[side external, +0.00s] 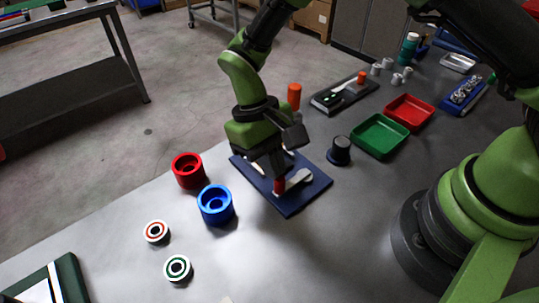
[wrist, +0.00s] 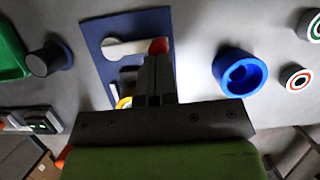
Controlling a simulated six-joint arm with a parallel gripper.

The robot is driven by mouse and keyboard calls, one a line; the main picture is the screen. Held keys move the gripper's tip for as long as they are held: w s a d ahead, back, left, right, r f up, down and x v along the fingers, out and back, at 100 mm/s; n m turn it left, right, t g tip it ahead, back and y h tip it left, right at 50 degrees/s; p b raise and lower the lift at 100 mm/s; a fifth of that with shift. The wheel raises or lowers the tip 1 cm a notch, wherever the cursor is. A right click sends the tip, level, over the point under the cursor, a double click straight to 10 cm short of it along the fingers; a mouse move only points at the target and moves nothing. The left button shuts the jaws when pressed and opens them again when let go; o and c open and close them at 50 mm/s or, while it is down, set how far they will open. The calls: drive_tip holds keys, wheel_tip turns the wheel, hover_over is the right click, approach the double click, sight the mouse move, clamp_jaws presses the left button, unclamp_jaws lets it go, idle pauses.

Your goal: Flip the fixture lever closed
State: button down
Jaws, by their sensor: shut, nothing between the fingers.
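The fixture is a dark blue plate (side external: 291,207) on the grey table; it also shows in the wrist view (wrist: 93,42). Its pale lever (side external: 299,179) lies low across the plate and ends in a red tip (side external: 279,187). In the wrist view the lever (wrist: 122,47) points right, with the red tip (wrist: 159,46) at its end. My gripper (side external: 277,176) is shut and empty, pointing down right at the red tip. In the wrist view its fingertips (wrist: 157,58) overlap the red tip's edge; I cannot tell whether they touch. The fingers hide part of the plate.
A red cup (side external: 188,171) and a blue cup (side external: 215,205) stand left of the plate. A dark knob-like piece (side external: 340,151), a green tray (side external: 379,136) and a red tray (side external: 409,112) are at right. Another dark plate (side external: 343,93) with an orange-tipped lever lies behind.

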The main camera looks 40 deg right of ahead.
drive_tip(key=shift+s+a+n, duration=0.1)
drive_tip(key=shift+s+n, duration=0.1)
drive_tip(key=shift+n, duration=0.1)
drive_tip(key=shift+s+n+h, duration=0.45)
drive_tip(key=shift+s+n, duration=0.2)
drive_tip(key=shift+n, duration=0.4)
drive_tip(key=shift+s+n+h, duration=0.45)
drive_tip(key=shift+s+n, duration=0.2)
drive_tip(key=shift+n, duration=0.4)
drive_tip(key=shift+s+d+n+t+h, duration=0.2)
drive_tip(key=shift+s+n+t+h, duration=0.4)
drive_tip(key=shift+n, duration=0.7)
drive_tip(key=shift+s+d+n, duration=0.1)
drive_tip(key=shift+s+n, duration=0.25)
drive_tip(key=shift+n, duration=0.05)
drive_tip(key=shift+s+d+n+t, duration=0.35)
drive_tip(key=shift+s+n, duration=0.2)
drive_tip(key=shift+n, duration=0.55)
